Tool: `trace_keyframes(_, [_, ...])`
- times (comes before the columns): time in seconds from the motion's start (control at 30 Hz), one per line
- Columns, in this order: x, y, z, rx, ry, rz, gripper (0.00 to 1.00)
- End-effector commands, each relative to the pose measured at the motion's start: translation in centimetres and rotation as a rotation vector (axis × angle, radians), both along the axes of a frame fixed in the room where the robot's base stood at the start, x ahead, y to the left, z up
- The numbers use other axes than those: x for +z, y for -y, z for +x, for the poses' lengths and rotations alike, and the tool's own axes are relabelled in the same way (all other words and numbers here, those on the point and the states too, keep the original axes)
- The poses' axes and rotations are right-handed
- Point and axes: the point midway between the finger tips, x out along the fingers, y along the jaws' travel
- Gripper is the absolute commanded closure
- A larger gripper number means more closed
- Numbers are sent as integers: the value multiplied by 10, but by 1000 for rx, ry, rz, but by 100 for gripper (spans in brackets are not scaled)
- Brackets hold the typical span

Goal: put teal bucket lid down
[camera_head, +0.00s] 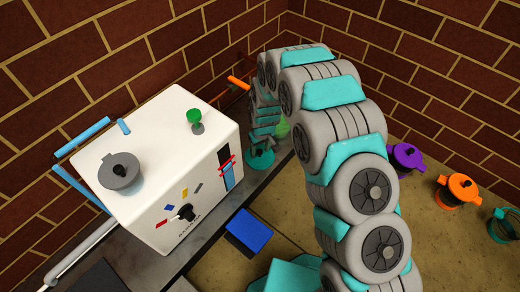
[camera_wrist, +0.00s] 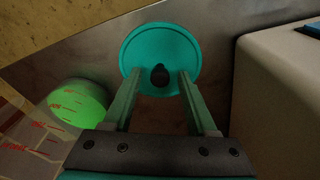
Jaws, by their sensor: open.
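The teal bucket lid (camera_wrist: 160,45) is a round disc with a black knob (camera_wrist: 160,77), seen face-on in the wrist view. It appears to lie on the grey counter surface, and part of it also shows in the head view (camera_head: 261,160) beside the white machine. My gripper (camera_wrist: 161,72) is open, with its two fingers on either side of the knob and a gap to each. In the head view, my gripper (camera_head: 264,137) is above the lid and partly hides it. A teal bucket (camera_head: 503,228) stands open at the right edge.
The white machine (camera_head: 165,160) stands close to the lid's left. A clear container with red markings and green contents (camera_wrist: 75,105) is close on the other side. A blue block (camera_head: 248,231) lies in front.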

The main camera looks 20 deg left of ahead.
Motion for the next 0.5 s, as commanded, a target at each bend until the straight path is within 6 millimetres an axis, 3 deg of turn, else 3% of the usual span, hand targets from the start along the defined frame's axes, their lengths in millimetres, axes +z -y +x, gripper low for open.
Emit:
trace_keyframes(0.27, [17,1,0,0,3,1,42])
trace_keyframes(0.5, [57,4,-4,0,1,1,42])
